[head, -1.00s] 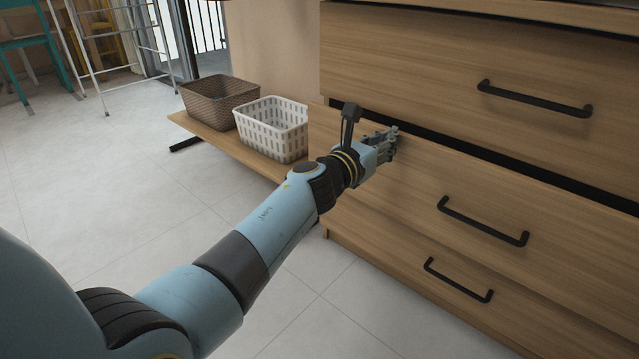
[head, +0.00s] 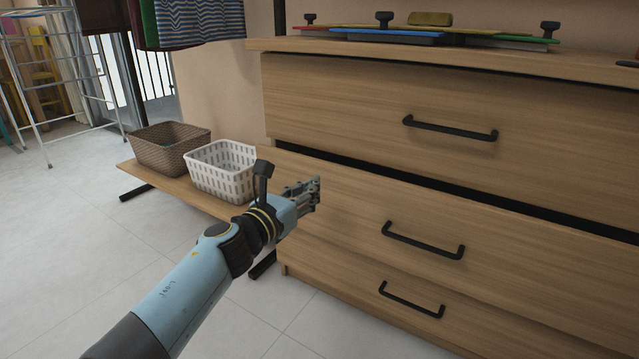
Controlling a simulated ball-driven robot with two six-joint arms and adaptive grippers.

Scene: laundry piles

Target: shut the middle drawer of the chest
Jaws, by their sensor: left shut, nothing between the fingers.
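The wooden chest stands at the right, with its middle drawer (head: 345,215) jutting out past the top drawer (head: 340,100) and the bottom drawer (head: 335,265). A dark gap runs along the middle drawer's upper edge. Its black bar handle (head: 423,242) is right of my left gripper. My left gripper (head: 316,190) is shut and empty, in front of the left part of the middle drawer's face, just below its upper edge. I cannot tell whether the fingertips touch the wood. My right gripper is out of view.
A brown basket (head: 165,150) and a white basket (head: 222,172) stand on a low wooden shelf (head: 150,178) left of the chest. Striped clothes (head: 200,20) hang above. Coloured boards (head: 430,35) lie on the chest top. The tiled floor (head: 80,240) at left is clear.

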